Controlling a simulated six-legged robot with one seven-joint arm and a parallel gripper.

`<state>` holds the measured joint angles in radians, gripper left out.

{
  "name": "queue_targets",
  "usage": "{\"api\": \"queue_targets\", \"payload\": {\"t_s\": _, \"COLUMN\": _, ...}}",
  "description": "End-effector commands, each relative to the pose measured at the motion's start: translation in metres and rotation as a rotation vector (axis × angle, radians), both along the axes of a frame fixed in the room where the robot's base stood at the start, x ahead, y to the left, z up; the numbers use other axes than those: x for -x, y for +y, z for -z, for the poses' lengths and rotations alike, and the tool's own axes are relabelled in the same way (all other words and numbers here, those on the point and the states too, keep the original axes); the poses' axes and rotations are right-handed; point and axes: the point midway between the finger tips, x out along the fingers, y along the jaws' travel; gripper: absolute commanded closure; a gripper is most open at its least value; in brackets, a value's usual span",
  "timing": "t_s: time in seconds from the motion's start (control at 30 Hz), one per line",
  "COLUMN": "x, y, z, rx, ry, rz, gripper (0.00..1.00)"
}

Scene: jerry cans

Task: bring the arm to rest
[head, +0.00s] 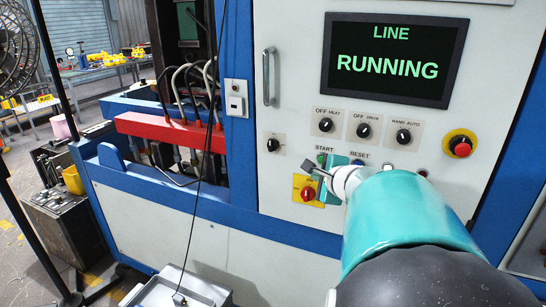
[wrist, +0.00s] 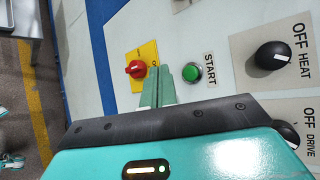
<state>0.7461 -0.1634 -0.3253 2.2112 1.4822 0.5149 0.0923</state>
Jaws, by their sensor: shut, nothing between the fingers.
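My gripper (wrist: 163,74) shows in the wrist view with its two green fingers shut together and nothing between them. The fingertips are in front of the control panel, between the green START button (wrist: 192,73) and the red rotary switch (wrist: 135,69) on its yellow plate. I cannot tell whether they touch the panel. In the head view my arm reaches in from the lower right to the panel, and the hand partly covers the area below the START label. The screen (head: 394,60) reads LINE RUNNING in green.
Black knobs (head: 326,125) sit in a row above the buttons, with a red emergency stop (head: 460,145) on yellow at the right. A metal door handle (head: 269,77) stands out at the left. A grey box (head: 205,290) with a thin cable is low in front. Open floor lies far left.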

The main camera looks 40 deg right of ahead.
Motion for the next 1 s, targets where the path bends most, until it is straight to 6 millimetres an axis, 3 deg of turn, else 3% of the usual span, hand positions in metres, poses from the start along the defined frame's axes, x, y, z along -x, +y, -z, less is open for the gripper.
{"api": "queue_targets", "payload": {"t_s": 0.43, "x": 0.000, "y": 0.000, "z": 0.000, "rx": 0.001, "ry": 0.000, "rz": 0.000, "gripper": 1.00}}
{"api": "queue_targets", "payload": {"t_s": 0.57, "x": -0.009, "y": 0.017, "z": -0.002, "rx": 0.023, "ry": 0.018, "rz": -0.058, "gripper": 1.00}}
{"api": "queue_targets", "payload": {"t_s": 0.67, "x": -0.028, "y": 0.056, "z": -0.004, "rx": 0.078, "ry": 0.063, "rz": -0.193, "gripper": 1.00}}
{"api": "queue_targets", "payload": {"t_s": 0.8, "x": -0.052, "y": 0.147, "z": -0.003, "rx": 0.220, "ry": 0.169, "rz": -0.498, "gripper": 1.00}}
{"api": "queue_targets", "payload": {"t_s": 0.9, "x": -0.054, "y": 0.217, "z": 0.003, "rx": 0.355, "ry": 0.257, "rz": -0.743, "gripper": 1.00}}
{"api": "queue_targets", "payload": {"t_s": 1.0, "x": -0.042, "y": 0.285, "z": 0.013, "rx": 0.524, "ry": 0.359, "rz": -0.999, "gripper": 1.00}}
